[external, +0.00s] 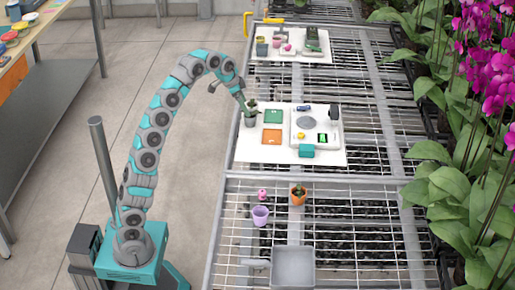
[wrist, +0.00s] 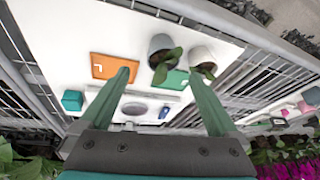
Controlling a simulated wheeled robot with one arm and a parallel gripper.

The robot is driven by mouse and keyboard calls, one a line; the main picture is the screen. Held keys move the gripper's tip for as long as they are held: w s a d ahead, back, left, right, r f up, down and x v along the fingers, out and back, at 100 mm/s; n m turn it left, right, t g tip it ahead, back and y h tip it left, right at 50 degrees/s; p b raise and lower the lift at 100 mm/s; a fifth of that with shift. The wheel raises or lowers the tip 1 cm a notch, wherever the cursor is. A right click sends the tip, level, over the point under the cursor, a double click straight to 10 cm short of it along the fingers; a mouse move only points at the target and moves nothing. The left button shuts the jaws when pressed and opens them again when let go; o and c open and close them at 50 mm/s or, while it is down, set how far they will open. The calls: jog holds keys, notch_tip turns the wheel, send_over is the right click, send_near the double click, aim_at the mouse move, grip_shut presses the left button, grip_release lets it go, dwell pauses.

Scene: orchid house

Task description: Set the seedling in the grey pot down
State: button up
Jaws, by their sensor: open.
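In the wrist view a grey pot (wrist: 160,43) with a green seedling (wrist: 166,68) shows beyond and between my fingertips. A lighter, whitish pot (wrist: 203,56) with a seedling is just to its right, near the right fingertip. My gripper (wrist: 162,75) is open, its two green fingers apart with nothing clamped between them. In the external view my gripper (external: 244,108) is at the left edge of the white board (external: 240,150), beside a greyish pot (external: 250,120) with a seedling. The two pots cannot be told apart there.
A green square (external: 273,116) and an orange square (external: 271,136) lie on the board, with a scale (external: 305,141) and a teal box (external: 306,151) to their right. Nearer stand an orange potted plant (external: 298,197), a purple pot (external: 261,216) and a grey tray (external: 293,268).

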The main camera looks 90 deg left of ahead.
aim_at(251, 117)
jog(key=shift+s+x, duration=0.1)
jog(key=shift+x, duration=1.8)
jog(key=shift+s+x, duration=0.15)
jog(key=shift+x, duration=1.75)
jog(key=shift+a, duration=0.2)
jog(key=shift+c, duration=0.3)
grip_shut()
jog(key=shift+r, duration=0.2)
notch_tip(251, 117, up, 6)
jog(key=shift+a+r+p, duration=0.1)
jog(key=shift+r+p, duration=0.05)
jog(key=shift+p, duration=0.2)
jog(key=shift+r+p, duration=0.45)
jog(key=shift+r, duration=1.15)
